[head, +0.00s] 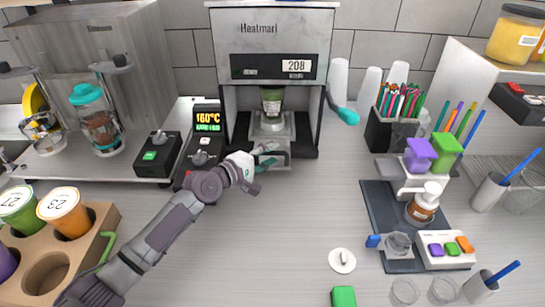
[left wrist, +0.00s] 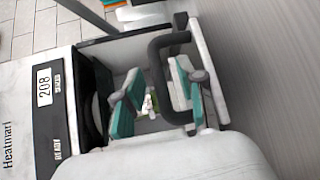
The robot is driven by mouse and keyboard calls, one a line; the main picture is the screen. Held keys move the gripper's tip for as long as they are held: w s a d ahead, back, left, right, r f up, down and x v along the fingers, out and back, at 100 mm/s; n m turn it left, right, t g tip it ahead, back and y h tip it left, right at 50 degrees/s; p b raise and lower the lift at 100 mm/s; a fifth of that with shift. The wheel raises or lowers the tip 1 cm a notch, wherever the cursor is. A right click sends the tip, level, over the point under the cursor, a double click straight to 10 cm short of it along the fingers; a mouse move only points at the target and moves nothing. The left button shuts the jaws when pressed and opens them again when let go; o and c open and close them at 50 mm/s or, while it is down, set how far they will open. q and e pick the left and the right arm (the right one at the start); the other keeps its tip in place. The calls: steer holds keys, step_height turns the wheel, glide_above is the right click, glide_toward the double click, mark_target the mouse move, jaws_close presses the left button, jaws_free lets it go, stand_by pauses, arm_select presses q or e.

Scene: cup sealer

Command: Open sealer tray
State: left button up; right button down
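The sealer (head: 276,45) stands at the back, labelled Heatmart, with 208 on its display. A cup with green contents (head: 271,101) stands inside it on the sealer tray (head: 270,125). The tray has a dark U-shaped handle (left wrist: 157,70) at its front. My left gripper (head: 266,157) is at this handle, low at the sealer's front. In the left wrist view its teal fingers (left wrist: 155,95) are apart, one on each side of the handle bar. I see gaps, so the fingers do not look closed on it. My right gripper is in neither view.
A control box showing 160°C (head: 206,118) stands left of the sealer. A teal-tipped lever (head: 347,116) sticks out at its right. A cup holder (head: 100,216) is at front left; a dark mat (head: 375,205) with a pump bottle is at right.

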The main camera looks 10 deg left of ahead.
arm_select(q)
steer(key=shift+w+d+f, duration=0.1)
steer(key=shift+w+d, duration=0.25)
steer(key=shift+w, duration=0.2)
jaws_close()
